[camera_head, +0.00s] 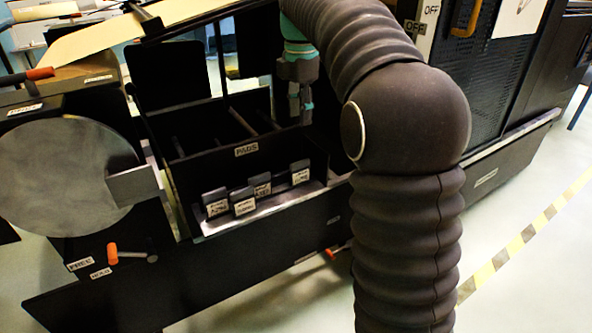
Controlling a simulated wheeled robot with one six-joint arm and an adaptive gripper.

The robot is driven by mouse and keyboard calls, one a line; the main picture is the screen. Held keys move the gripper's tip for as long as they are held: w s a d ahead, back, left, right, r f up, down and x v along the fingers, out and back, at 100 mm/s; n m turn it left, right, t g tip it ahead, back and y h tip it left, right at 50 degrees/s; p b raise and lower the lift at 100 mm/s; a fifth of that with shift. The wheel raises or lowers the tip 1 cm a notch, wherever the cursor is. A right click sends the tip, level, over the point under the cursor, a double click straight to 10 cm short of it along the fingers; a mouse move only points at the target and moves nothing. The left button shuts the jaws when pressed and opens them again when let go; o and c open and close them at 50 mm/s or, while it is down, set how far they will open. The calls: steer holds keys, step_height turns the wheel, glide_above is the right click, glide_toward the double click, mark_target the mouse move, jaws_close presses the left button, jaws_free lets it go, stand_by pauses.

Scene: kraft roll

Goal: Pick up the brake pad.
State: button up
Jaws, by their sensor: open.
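Several small dark plates with pale labels, seemingly the brake pads, stand in a row on a grey ledge below a sign reading PADS. They are a leftmost pad (215,203), a front pad (243,201), a middle pad (261,186) and a rightmost pad (300,173). Their label text is too small to read surely. My gripper (300,115), grey and teal, points down above and behind the ledge, near the right end of the dark open bin. It is apart from the pads. Its jaws are open, and I see nothing between them.
The dark bin (215,165) with crossbars lies behind the ledge (262,207). A large grey disc (65,175) is at left, with an orange-tipped lever (125,255) below it near FREE and HOLD labels. Kraft paper (95,40) slopes above. A black cabinet (475,90) stands right.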

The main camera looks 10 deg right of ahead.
steer(key=b, duration=0.2)
glide_above(300, 161)
steer(key=f, duration=0.8)
steer(key=shift+w, duration=0.25)
steer(key=shift+s+f+b, duration=0.15)
steer(key=shift+f+b, duration=0.15)
steer(key=shift+f, duration=1.2)
steer(key=shift+s+f+b, duration=0.15)
steer(key=shift+f+b, duration=0.1)
steer(key=shift+f, duration=1.2)
jaws_close()
